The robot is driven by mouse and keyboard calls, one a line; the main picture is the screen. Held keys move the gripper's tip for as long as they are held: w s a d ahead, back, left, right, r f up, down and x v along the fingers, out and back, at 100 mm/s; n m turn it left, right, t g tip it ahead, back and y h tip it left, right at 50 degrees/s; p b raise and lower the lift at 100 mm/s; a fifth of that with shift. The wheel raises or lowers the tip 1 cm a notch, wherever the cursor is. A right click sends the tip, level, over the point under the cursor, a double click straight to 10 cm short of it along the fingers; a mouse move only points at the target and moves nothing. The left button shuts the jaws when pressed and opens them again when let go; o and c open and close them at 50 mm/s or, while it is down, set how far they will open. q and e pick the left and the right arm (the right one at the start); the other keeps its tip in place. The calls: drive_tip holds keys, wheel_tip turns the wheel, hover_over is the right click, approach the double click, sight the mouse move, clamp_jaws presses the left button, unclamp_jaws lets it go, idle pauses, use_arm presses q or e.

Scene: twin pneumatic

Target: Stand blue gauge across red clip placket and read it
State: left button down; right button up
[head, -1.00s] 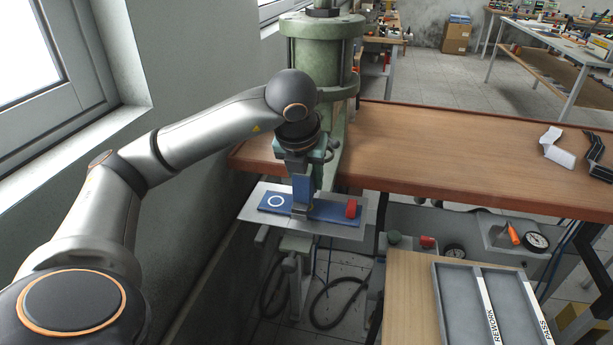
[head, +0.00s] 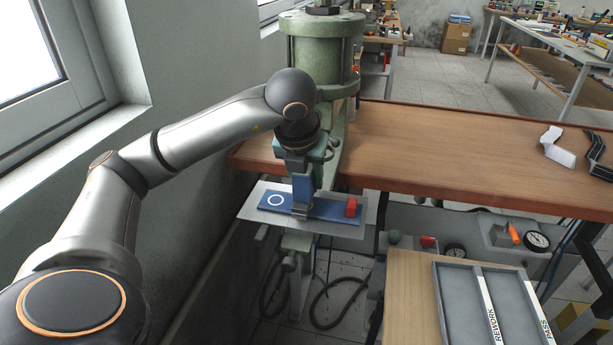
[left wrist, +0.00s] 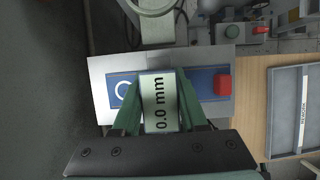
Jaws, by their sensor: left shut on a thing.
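The placket, a blue strip (head: 329,209) with a white ring at its left end and a red clip (head: 351,208) at its right end, lies on a pale metal plate (head: 262,218). My left gripper (head: 302,176) points down over the strip and is shut on the blue gauge (head: 303,190). The gauge is upright across the strip between ring and clip; whether its foot touches is too small to tell. In the left wrist view the gauge's display (left wrist: 160,102) reads 0.0 mm between my green fingers. The placket (left wrist: 206,82) shows on both sides. My right gripper is not in view.
A green press column (head: 320,60) stands right behind the plate. The brown bench (head: 450,155) runs to the right. Two grey trays (head: 455,300), marked REWORK and PASS, lie on a lower wooden board. A wall is close on the left.

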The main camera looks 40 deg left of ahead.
sight(300, 205)
use_arm(q)
drive_tip(key=shift+f+b, duration=0.4)
drive_tip(key=shift+c, duration=1.8)
unclamp_jaws()
drive_tip(key=v, duration=0.5)
drive_tip(key=shift+d+r+p, duration=0.1)
drive_tip(key=shift+r+p, duration=0.2)
drive_tip(key=shift+r, duration=0.1)
drive_tip(key=p+v, duration=0.3)
drive_tip(key=v, duration=0.3)
drive_tip(key=shift+s+r+p, duration=0.3)
drive_tip(key=shift+s+p, duration=0.05)
drive_tip(key=shift+p, duration=0.05)
